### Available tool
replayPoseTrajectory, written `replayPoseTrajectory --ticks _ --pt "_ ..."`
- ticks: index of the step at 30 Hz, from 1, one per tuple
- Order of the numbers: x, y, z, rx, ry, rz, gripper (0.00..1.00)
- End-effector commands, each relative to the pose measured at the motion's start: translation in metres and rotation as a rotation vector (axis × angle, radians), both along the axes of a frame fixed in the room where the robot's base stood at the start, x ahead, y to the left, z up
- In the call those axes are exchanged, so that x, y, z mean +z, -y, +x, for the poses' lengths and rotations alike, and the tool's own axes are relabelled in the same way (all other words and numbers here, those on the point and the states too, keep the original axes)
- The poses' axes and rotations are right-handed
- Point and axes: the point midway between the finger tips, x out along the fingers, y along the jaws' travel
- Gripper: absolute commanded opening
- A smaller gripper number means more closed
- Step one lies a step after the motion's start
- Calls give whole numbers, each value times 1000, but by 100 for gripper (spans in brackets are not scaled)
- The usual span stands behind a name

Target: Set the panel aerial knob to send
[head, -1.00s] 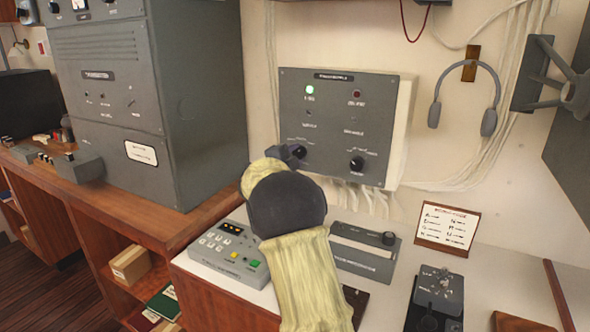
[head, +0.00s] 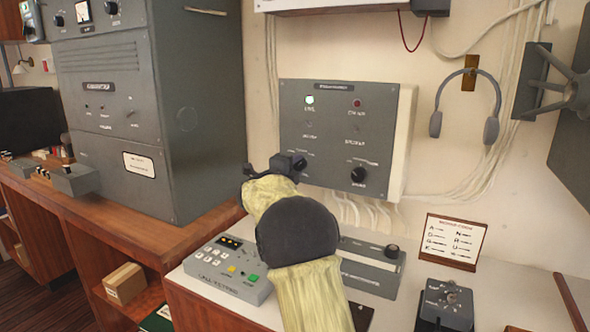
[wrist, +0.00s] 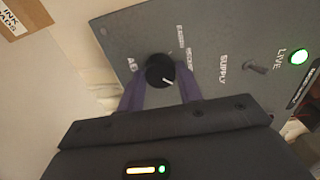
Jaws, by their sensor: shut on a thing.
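The grey aerial panel (head: 330,130) is on the wall, with a lit green lamp (head: 309,100) at its upper left. The knob's white pointer mark points to the lower right of that picture. Labels beside the knob are small and partly covered, so I cannot tell its setting.
A second black knob (head: 358,174) is at the panel's lower right. A toggle switch (wrist: 255,67) is near the supply label. Below are a grey keypad box (head: 222,268) and a card (head: 455,238) on the desk. Headphones (head: 436,124) hang at right.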

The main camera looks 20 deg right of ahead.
Motion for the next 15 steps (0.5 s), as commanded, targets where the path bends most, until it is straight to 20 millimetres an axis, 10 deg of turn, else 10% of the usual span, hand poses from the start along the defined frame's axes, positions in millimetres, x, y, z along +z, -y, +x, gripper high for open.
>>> replayPoseTrajectory --ticks 5,15 --pt "-2 0 0 -1 -2 2 57" --pt "-1 -2 -1 0 -1 0 57"
